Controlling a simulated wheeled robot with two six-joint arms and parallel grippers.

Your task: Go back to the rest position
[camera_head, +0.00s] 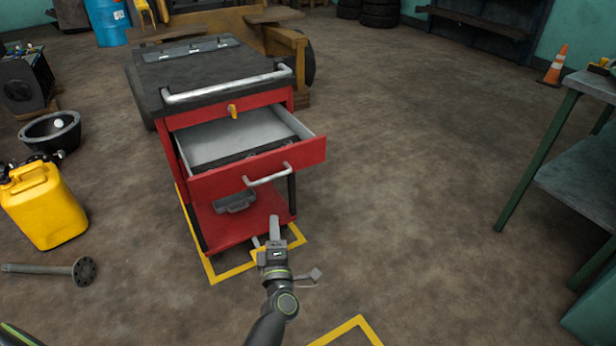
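My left gripper (272,232) is in front of the lower part of a red tool cart, low in the middle of the head view. Its light grey fingertip points away toward the cart. I see nothing held in it, but the gap between its fingers is not clear. My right gripper is not in view. The red cart (228,224) has a black top and a grey push handle. Its drawer (250,167) is pulled out and looks empty. My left gripper appears apart from the drawer's handle (267,176).
A yellow jerrycan (45,207), a black bowl (52,134) and a metal shaft (50,268) are on the floor at left. A green-legged metal table (583,180) stands at right, with an orange cone (555,67) behind. The floor between cart and table is clear.

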